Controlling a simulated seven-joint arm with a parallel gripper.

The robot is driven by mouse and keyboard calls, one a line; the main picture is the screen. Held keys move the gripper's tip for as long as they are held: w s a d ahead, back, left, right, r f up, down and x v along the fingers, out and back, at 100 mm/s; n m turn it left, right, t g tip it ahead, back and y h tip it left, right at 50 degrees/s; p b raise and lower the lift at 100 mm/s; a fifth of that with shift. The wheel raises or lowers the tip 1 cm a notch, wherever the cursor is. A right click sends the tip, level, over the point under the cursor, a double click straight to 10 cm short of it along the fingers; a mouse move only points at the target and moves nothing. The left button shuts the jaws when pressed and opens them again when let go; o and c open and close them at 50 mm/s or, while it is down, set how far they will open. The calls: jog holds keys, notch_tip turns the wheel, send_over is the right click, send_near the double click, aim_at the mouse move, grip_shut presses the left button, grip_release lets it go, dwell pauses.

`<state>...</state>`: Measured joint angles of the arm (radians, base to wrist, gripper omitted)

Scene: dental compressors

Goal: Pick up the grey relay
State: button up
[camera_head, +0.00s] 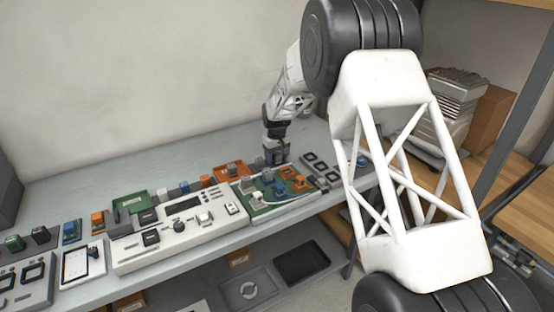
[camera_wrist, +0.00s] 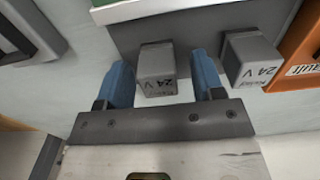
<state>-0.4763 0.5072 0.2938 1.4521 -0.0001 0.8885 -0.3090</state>
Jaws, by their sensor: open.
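A grey relay (camera_wrist: 158,72) marked "24 V" is between the two blue fingers of my gripper (camera_wrist: 162,78) in the wrist view. The fingers are open around it. A gap shows on its right side, and it is very close to the left finger; I cannot tell if they touch. A second grey relay (camera_wrist: 250,58), also marked "24 V", sits to the right, outside the fingers. In the head view my gripper (camera_head: 277,152) is low over the back right of the bench equipment, and I cannot make out the relay between its fingers there.
An orange part (camera_wrist: 302,55) with a white label lies right of the second relay. A green and white board edge (camera_wrist: 150,8) is at the top of the wrist view. In the head view, a white control panel (camera_head: 180,232) and small coloured modules crowd the bench (camera_head: 120,165).

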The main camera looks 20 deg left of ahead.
aim_at(277, 153)
jog(key=c, duration=1)
jog(key=shift+r, duration=5)
jog(key=shift+s, duration=0.1)
jog(key=s+d, duration=0.6)
jog(key=s, duration=0.2)
jog(key=shift+f, duration=0.1)
